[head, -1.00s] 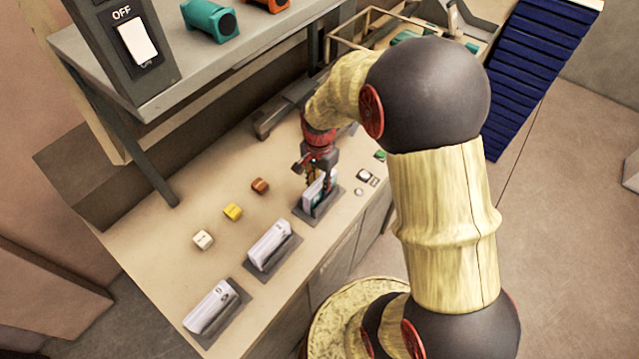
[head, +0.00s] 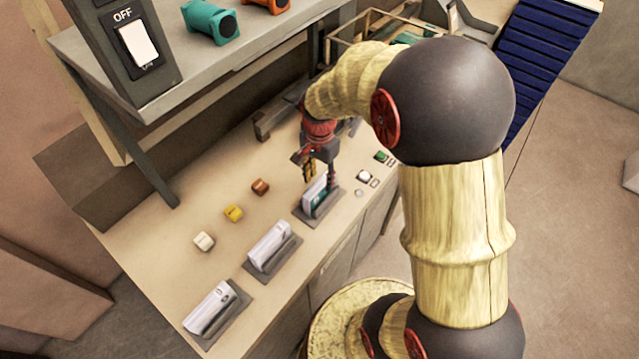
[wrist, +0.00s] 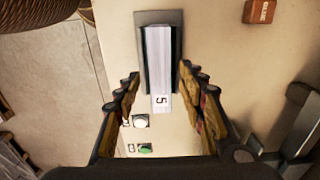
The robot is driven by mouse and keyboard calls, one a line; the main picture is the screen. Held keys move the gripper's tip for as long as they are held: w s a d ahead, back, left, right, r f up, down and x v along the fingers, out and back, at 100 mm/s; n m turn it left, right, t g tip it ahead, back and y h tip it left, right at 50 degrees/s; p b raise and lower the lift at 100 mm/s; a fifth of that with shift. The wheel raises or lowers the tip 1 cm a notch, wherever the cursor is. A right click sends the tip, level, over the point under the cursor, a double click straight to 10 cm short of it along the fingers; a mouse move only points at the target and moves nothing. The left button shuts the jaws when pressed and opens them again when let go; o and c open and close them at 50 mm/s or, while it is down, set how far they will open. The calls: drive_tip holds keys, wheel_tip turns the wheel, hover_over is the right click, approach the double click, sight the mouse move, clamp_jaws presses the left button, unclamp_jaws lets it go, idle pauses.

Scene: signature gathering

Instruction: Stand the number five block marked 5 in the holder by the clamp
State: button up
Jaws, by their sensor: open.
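The white block marked 5 (wrist: 161,102) stands in a dark grey holder (wrist: 142,22) in the wrist view, with its numbered end toward the bottom of that picture. In the head view the same holder (head: 333,203) is the rightmost of the row, and the block (head: 311,194) shows pale with a teal side. My gripper (wrist: 163,84) is open, with one finger at each side of the block and a gap to both. In the head view my gripper (head: 320,180) is just above the holder. The fingers partly hide the block there.
Two more holders with pale blocks stand to the left, one in the middle (head: 287,258) and one in front (head: 231,318). White (head: 364,175) and green (head: 381,156) buttons lie right of my gripper.

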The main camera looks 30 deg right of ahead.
drive_tip(key=s+a+r+n+t, duration=0.1)
drive_tip(key=s+a+r+n, duration=0.2)
drive_tip(key=r, duration=0.6)
drive_tip(key=s+a+r+n+t, duration=0.2)
drive_tip(key=s+r+n, duration=0.15)
drive_tip(key=r, duration=0.65)
drive_tip(key=s+a+r+n+t, duration=0.2)
drive_tip(key=s+a+r+n, duration=0.2)
drive_tip(key=s+n, duration=0.3)
drive_tip(key=s, duration=0.3)
drive_tip(key=shift+a+t, duration=0.15)
drive_tip(key=shift+t, duration=0.15)
wheel_tip(320, 180, down, 15)
drive_tip(key=b, duration=1.5)
drive_tip(key=shift+f, duration=0.1)
